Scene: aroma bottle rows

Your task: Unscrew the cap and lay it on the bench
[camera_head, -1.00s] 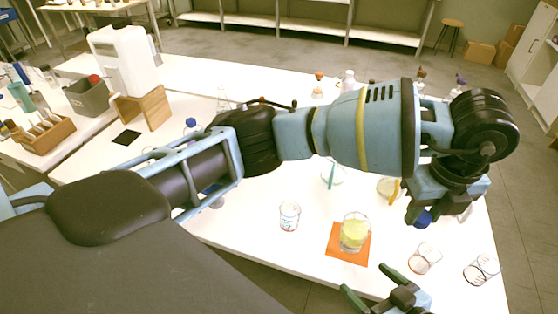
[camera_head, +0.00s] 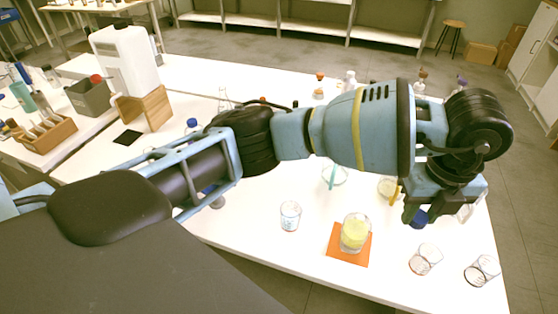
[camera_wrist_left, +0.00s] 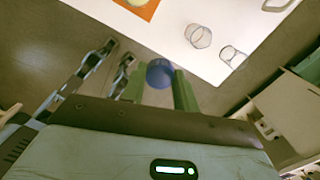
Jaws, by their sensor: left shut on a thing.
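My left gripper (camera_head: 412,213) is above the right part of the bench (camera_head: 270,215), its jaws pointing down. It is shut on a blue cap (camera_head: 420,218). In the left wrist view the cap (camera_wrist_left: 160,73) sits between the two green fingers (camera_wrist_left: 162,84), and no bottle shows attached to it. In that view the cap appears against the floor, beside the bench's edge (camera_wrist_left: 203,62). A bottle with a blue cap (camera_head: 192,124) stands farther left, partly behind my left arm. My right gripper is not in view.
An orange mat (camera_head: 336,255) carries a beaker of yellow liquid (camera_head: 355,232). An empty beaker (camera_head: 290,215) stands left of it; two glasses (camera_head: 425,259) (camera_head: 482,270) are to the right. Bare bench lies between the left beaker and the mat.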

